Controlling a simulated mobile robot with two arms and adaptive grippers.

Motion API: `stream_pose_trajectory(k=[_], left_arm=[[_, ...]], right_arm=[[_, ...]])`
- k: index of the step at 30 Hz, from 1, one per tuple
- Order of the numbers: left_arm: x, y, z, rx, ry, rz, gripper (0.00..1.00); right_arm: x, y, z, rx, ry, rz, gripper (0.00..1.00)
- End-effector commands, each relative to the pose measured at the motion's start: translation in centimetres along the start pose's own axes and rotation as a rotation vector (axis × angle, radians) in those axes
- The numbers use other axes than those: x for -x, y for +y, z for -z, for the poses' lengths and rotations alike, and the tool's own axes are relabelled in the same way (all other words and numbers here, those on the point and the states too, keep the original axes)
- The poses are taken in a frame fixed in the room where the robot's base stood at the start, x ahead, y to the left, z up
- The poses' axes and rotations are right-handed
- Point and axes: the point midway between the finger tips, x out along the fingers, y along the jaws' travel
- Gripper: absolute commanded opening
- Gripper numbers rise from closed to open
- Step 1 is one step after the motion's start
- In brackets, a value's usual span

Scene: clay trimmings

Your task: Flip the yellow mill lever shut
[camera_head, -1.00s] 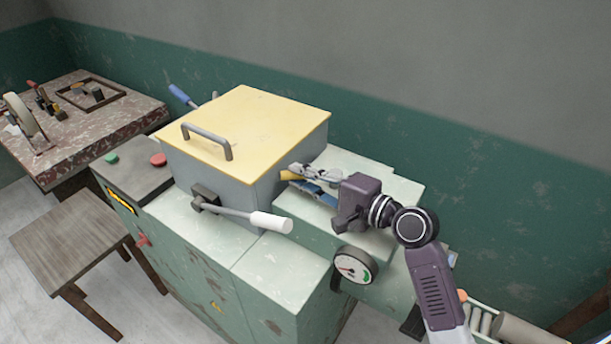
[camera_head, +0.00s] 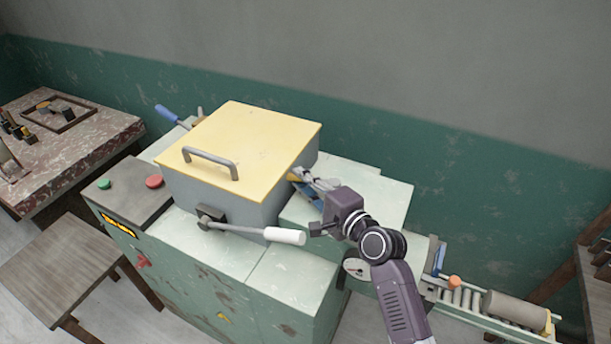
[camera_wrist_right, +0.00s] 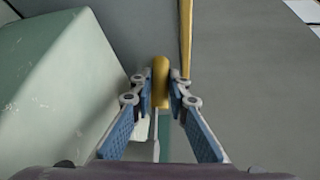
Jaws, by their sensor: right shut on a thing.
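The mill is a pale green machine with a grey box and a cream-yellow lid (camera_head: 245,140). My right gripper (camera_head: 303,180) is at the right side of the grey box, a little below the lid's edge. In the right wrist view, a yellow lever grip (camera_wrist_right: 160,84) stands between the two blue-padded fingers (camera_wrist_right: 160,96), and the gripper is shut on it. In the head view the fingers and wrist hide most of the lever. My left gripper is not in view.
A white-gripped lever (camera_head: 285,236) sticks out at the box's front, close below my right wrist. A blue-handled lever (camera_head: 166,113) is at the back left. A gauge (camera_head: 356,267) is partly behind my arm. A roller conveyor (camera_head: 470,299) lies at right, a stool (camera_head: 60,268) at left.

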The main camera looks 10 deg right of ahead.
Motion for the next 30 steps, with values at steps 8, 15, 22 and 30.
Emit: stream_pose_trajectory(k=[8,15,22,30], left_arm=[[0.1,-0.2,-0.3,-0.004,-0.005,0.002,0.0],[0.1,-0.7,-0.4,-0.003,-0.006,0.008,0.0],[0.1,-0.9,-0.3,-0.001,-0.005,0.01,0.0],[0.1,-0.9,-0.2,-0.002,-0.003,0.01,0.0]], right_arm=[[0.0,0.1,0.2,0.0,0.011,0.0,0.0],[0.0,0.1,0.2,0.0,0.01,0.0,0.33],[0.0,0.0,0.2,0.0,0.01,0.001,0.33],[2.4,0.1,0.2,0.001,0.011,0.001,0.33]])
